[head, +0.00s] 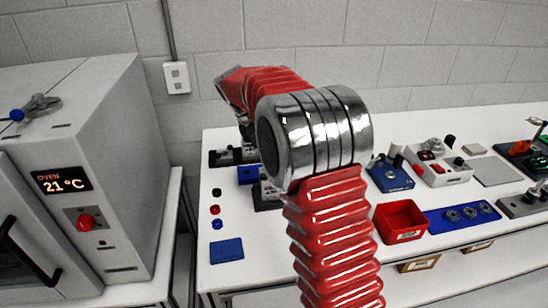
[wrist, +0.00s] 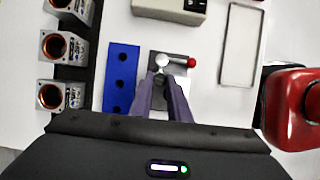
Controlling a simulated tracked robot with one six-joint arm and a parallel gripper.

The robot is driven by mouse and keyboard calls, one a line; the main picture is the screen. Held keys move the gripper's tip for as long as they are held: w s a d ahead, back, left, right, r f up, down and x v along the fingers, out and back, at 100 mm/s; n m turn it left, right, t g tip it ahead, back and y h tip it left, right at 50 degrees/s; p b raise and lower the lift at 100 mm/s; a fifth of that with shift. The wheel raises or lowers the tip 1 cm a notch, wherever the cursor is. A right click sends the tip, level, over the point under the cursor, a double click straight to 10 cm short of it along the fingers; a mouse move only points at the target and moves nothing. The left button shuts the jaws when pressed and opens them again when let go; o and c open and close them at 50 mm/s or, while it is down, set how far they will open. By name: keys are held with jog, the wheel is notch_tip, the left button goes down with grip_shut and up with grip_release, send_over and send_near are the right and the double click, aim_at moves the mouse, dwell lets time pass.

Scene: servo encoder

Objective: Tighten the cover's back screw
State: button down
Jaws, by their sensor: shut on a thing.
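My gripper (wrist: 160,80) reaches over a small grey fixture (wrist: 181,58) in the wrist view. Its two dark fingers are close together, shut on a small piece at their tips that is mostly hidden. A shiny round silver part (wrist: 162,60) shows just beyond the tips, beside a red ball knob (wrist: 191,62). I cannot make out the cover or its back screw. In the head view my arm hides the gripper and the spot it works at.
A blue plate with holes (wrist: 122,80) lies left of the fingers, past it several square metal housings (wrist: 52,96). A beige box (wrist: 170,10) and a grey-rimmed tray (wrist: 225,50) are close by. The head view shows a red bin (head: 400,222) and an oven (head: 85,170).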

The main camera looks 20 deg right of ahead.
jog(key=c, duration=1.6)
grip_release()
jog(key=shift+c, duration=0.2)
jog(key=shift+r, duration=0.1)
jog(key=v, duration=1.3)
jog(key=shift+a+r, duration=0.15)
jog(key=shift+r, duration=0.1)
